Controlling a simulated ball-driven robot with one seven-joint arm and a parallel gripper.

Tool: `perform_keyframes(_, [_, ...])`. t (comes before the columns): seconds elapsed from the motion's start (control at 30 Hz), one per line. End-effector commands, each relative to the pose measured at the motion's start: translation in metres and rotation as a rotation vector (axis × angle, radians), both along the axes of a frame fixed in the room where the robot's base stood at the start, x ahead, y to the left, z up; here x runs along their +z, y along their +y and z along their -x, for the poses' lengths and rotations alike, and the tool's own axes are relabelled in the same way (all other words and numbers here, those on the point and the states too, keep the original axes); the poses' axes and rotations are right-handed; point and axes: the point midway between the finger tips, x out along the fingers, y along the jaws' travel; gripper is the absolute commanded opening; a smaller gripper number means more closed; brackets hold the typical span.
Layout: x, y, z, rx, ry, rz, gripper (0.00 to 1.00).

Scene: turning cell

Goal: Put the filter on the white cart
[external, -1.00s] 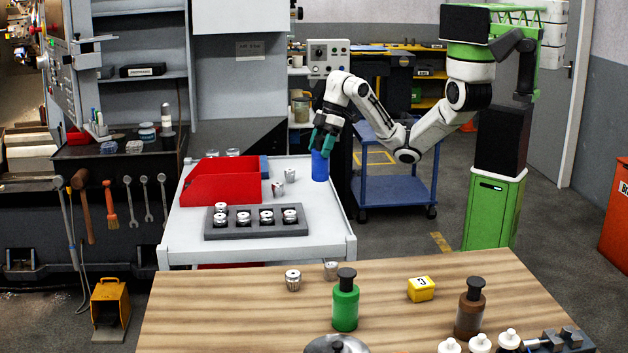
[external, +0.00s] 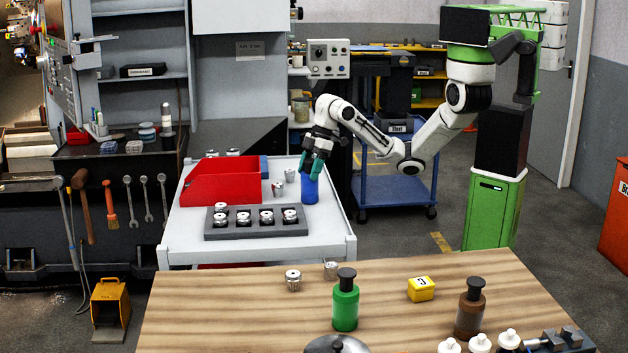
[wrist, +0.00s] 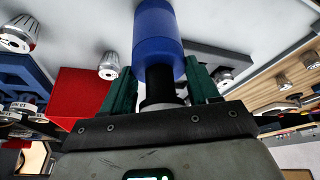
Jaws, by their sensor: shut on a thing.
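The filter looks to be the blue cylinder (external: 310,189) at the lower end of my arm. My gripper (external: 313,165), with green fingers, is shut on its upper part. In the wrist view the blue cylinder (wrist: 158,45) stands out from between the two green fingers (wrist: 163,88), with a dark neck between them. The white cart (external: 260,248) stands left of centre. The cylinder is upright over the right part of its top, and its lower end is at or very near the surface; I cannot tell whether it touches.
On the cart are a red bin (external: 222,186), a grey tray (external: 290,231) with several metal collets, and loose collets (external: 278,189) left of the cylinder. A wooden table (external: 220,310) with bottles stands in front. A blue trolley (external: 395,188) stands behind right.

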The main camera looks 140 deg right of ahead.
Motion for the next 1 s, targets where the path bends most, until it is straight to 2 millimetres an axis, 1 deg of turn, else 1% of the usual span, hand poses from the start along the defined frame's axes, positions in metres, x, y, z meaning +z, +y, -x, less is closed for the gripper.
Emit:
perform_keyframes(0.1, [-0.004,0.000,0.000,0.000,-0.001,0.000,0.01])
perform_keyframes(0.13, [-0.004,0.000,0.000,0.000,0.000,-0.001,0.61])
perform_keyframes(0.37, [-0.003,0.000,0.000,0.000,0.000,0.000,0.83])
perform_keyframes(0.4, [-0.003,0.000,0.000,0.000,0.000,0.000,0.86])
perform_keyframes(0.63, [-0.002,0.000,0.000,0.000,0.000,0.000,0.86])
perform_keyframes(0.77, [0.005,0.000,0.001,0.000,0.000,0.002,0.86])
perform_keyframes(0.87, [0.018,0.002,0.006,0.001,-0.001,0.003,0.86])
perform_keyframes(1.0, [0.046,0.005,0.016,0.002,-0.002,0.005,0.86])
